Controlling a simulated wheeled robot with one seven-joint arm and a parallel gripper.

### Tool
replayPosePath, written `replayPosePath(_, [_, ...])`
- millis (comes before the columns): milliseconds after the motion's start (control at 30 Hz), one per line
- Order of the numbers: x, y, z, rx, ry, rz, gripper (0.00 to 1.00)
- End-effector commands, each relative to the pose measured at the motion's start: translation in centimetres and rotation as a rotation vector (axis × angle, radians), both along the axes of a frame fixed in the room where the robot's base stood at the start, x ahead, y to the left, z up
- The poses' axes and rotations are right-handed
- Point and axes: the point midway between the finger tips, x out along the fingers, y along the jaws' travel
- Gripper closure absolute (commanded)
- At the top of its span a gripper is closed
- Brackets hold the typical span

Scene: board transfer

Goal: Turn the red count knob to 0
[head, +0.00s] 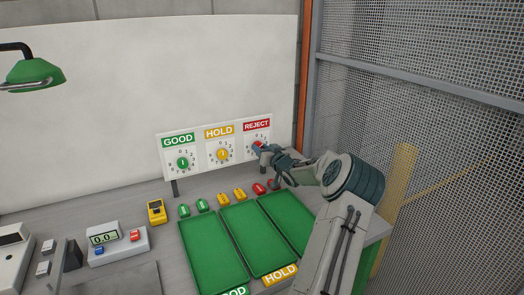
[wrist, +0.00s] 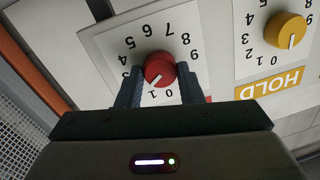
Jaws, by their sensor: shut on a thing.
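The red count knob (wrist: 159,68) sits on a white dial plate (wrist: 110,42) with black digits, which shows upside down in the wrist view. My gripper (wrist: 160,90) is shut on the knob, with one dark finger on each side of it. The knob's white pointer line slants toward the lower left of the picture, by the 0 and 1 marks; which digit it meets exactly I cannot tell. In the head view my gripper (head: 263,149) reaches the dial under the REJECT label (head: 256,126) and covers part of it.
The yellow HOLD knob (head: 222,154) and green GOOD knob (head: 182,162) sit to the left on the same panel. Green trays (head: 215,255) and several coloured pieces lie below. A mesh fence (head: 440,130) stands to the right.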

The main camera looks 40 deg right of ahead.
Motion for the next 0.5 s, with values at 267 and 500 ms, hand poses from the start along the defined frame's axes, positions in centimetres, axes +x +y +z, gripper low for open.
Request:
replayPosePath(267, [0.08,0.09,-0.17,-0.178,0.053,0.001,0.9])
replayPosePath(500, [0.1,0.14,-0.21,-0.39,0.121,0.001,0.9])
